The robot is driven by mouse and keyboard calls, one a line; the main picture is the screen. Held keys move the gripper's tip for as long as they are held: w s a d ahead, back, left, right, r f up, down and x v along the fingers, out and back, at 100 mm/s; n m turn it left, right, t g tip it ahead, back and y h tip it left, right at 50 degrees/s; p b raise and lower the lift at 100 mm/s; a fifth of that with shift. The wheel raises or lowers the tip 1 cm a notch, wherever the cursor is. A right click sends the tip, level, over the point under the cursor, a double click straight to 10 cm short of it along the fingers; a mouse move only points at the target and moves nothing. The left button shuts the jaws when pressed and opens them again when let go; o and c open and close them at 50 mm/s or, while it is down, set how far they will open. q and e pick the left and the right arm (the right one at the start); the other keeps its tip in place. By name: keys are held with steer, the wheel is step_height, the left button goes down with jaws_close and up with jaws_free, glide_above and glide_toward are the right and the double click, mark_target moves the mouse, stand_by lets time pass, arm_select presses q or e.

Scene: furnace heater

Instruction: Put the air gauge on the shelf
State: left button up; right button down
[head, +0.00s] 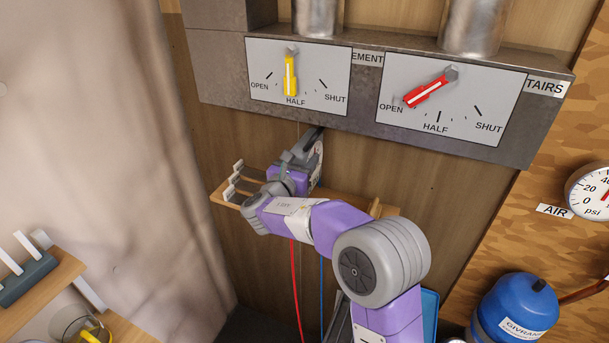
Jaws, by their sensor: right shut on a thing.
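My right gripper (308,153) is shut on a round thing with a pale, marked face (317,161), seen nearly edge-on. It looks like a gauge, but its markings cannot be read. The gripper holds it over the wooden wall shelf (229,198), below the metal duct; contact with the shelf cannot be told. My forearm hides much of the shelf. A white dial gauge (592,192) marked psi is on the right wall beside an AIR label. My left gripper is not in view.
The metal duct (360,124) overhead carries a yellow lever (290,76) and a red lever (430,90) on white plates. Small pale pegs (236,175) stand at the shelf's left end. A blue tank (515,308) is low right. Another wooden shelf (50,291) is low left.

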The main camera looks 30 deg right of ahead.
steer(key=f, duration=0.6)
steer(key=shift+w+d+p, duration=0.25)
steer(key=shift+d+p, duration=0.05)
steer(key=shift+d, duration=0.05)
steer(key=shift+w+d+f, duration=0.15)
steer(key=shift+w+f, duration=0.05)
steer(key=shift+f, duration=0.2)
steer(key=shift+s, duration=0.1)
steer(key=c, duration=0.9)
jaws_free()
steer(key=shift+f, duration=0.25)
steer(key=o, duration=0.5)
steer(key=shift+c, duration=0.2)
steer(key=shift+r, duration=0.2)
